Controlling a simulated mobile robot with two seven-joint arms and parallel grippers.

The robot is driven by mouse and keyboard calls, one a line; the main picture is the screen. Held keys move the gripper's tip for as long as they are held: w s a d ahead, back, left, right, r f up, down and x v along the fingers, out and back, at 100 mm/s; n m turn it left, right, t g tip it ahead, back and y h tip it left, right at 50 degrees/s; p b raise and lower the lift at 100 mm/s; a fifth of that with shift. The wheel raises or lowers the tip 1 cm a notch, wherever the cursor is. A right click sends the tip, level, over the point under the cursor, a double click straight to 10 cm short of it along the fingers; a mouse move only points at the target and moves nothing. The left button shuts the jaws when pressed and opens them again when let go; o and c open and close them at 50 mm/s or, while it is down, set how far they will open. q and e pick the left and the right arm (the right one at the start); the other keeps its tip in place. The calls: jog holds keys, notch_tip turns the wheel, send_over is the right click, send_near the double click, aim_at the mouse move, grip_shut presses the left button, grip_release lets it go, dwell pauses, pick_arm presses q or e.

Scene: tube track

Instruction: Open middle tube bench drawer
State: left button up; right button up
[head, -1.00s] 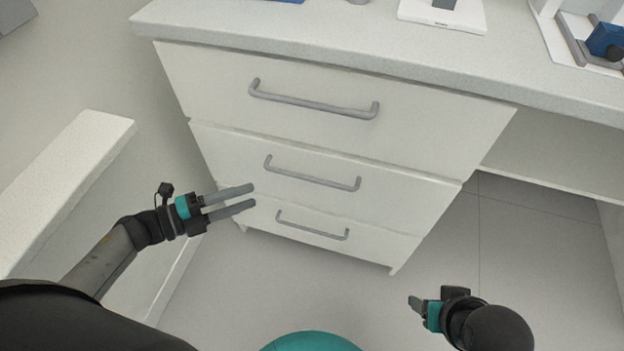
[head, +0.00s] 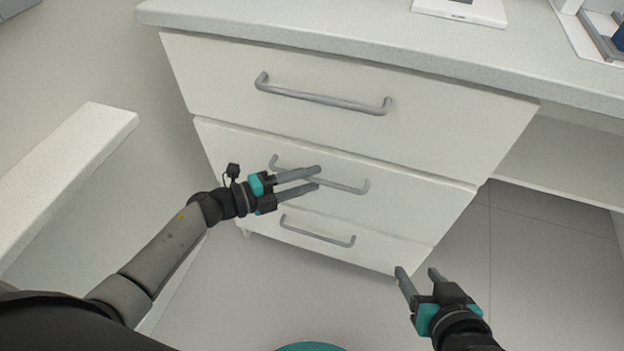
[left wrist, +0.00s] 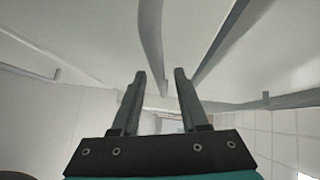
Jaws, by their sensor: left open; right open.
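The middle drawer (head: 420,195) is the second of three white drawers under the bench and looks shut. Its grey bar handle (head: 345,186) runs across its front. My left gripper (head: 317,177) is open, with its fingers overlapping the left part of that handle in the head view. In the left wrist view its two fingers (left wrist: 160,75) are apart with nothing between them, and a grey bar (left wrist: 150,40) shows just beyond the tips. I cannot tell whether they touch it. My right gripper (head: 416,272) is open and empty, low at the right in front of the drawers.
The top drawer (head: 430,125) and bottom drawer (head: 375,248) have similar grey handles. The speckled worktop (head: 330,30) overhangs them. A white ledge (head: 70,170) stands at the left. Open floor (head: 540,260) lies at the right, beside the drawers.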

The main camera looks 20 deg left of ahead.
pick_arm(q)
jog(key=shift+w+d+f, duration=0.1)
jog(key=shift+w+d, duration=0.3)
jog(key=shift+d, duration=0.05)
jog(key=shift+c, duration=0.4)
grip_shut()
dwell(0.9)
